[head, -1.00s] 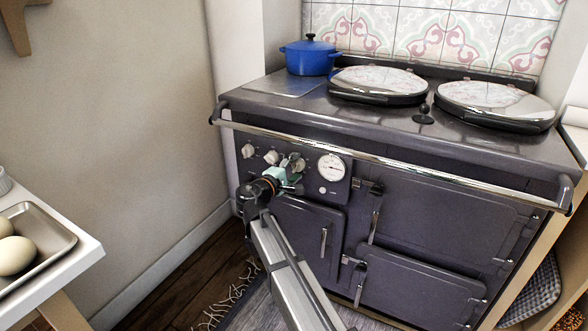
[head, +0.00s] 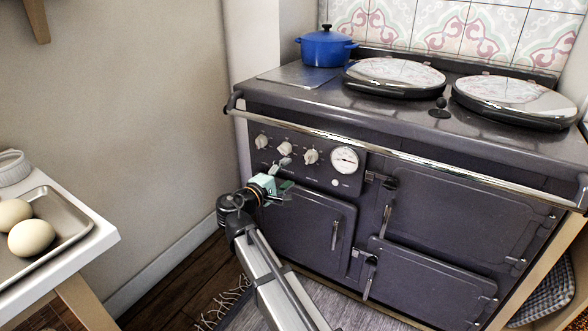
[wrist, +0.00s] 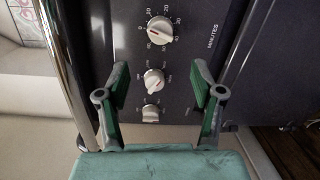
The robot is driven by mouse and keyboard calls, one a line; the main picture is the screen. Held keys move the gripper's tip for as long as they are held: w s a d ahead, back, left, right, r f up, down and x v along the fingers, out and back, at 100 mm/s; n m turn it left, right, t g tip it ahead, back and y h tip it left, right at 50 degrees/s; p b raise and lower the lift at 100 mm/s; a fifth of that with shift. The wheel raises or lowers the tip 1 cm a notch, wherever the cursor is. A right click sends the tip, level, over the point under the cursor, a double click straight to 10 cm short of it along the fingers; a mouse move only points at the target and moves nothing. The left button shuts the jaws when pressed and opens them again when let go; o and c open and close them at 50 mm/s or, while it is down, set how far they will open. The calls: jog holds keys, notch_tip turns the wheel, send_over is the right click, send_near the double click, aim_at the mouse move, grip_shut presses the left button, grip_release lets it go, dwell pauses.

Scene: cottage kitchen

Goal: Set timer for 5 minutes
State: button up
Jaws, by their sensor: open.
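The timer knob (wrist: 160,30) is white and round, with a scale of numbers and the word MINUTES beside it, at the top of the wrist view. In the head view it appears to be the rightmost knob (head: 310,156) of three on the stove's dark panel. Its exact setting is too small to read. My gripper (wrist: 160,72) is open and empty. Its fingers frame the middle knob (wrist: 154,80) in the wrist view, and the timer knob lies beyond the fingertips. In the head view my gripper (head: 284,176) is just below the knobs, left of the timer knob.
A round white gauge (head: 344,160) sits right of the knobs. A chrome rail (head: 380,146) runs along the stove's front above the panel. A blue pot (head: 326,49) stands on top. A table with a tray (head: 75,228) of eggs is at the left.

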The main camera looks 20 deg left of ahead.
jog(key=shift+s+a, duration=0.15)
jog(key=shift+s, duration=0.25)
jog(key=n+t+y+p, duration=0.1)
jog(key=n+y+p, duration=0.2)
jog(key=n+p, duration=1.65)
send_near(308, 160)
jog(key=w+m+p, duration=0.1)
jog(key=w, duration=0.2)
jog(key=w+m+p, duration=0.1)
jog(key=w, duration=0.2)
jog(key=w+m+p, duration=0.1)
jog(key=w+p, duration=0.1)
jog(key=w, duration=0.1)
jog(key=shift+w+d, duration=0.3)
jog(key=shift+w, duration=0.1)
jog(key=shift+c, duration=0.4)
